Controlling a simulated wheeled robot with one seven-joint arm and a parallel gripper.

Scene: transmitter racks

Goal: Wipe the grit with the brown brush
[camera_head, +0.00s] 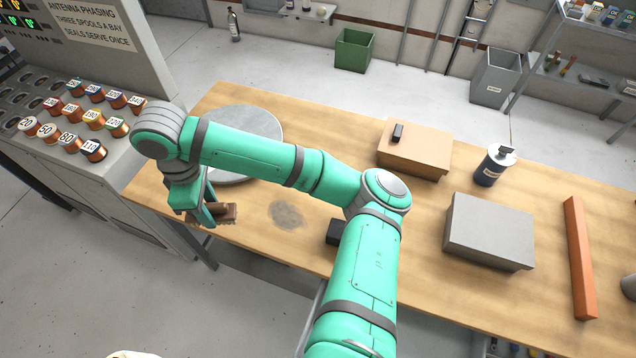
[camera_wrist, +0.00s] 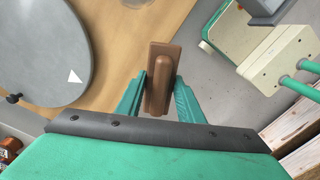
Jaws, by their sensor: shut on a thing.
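The brown brush (camera_head: 224,213) is held in my gripper (camera_head: 209,214) near the front left edge of the wooden table. In the wrist view the brush (camera_wrist: 162,78) sits between the two green fingers of my gripper (camera_wrist: 160,97), which are shut on its raised handle. The grit (camera_head: 287,214) is a dark grey smudge on the table, to the right of the brush and apart from it. The grit cannot be made out in the wrist view.
A round grey disc (camera_head: 262,120) lies on the table (camera_head: 330,125) behind my arm. A cardboard-coloured box (camera_head: 425,160), a dark canister (camera_head: 490,172), a grey box (camera_head: 488,238) and an orange bar (camera_head: 578,255) stand to the right. A spool rack (camera_head: 130,175) borders the left.

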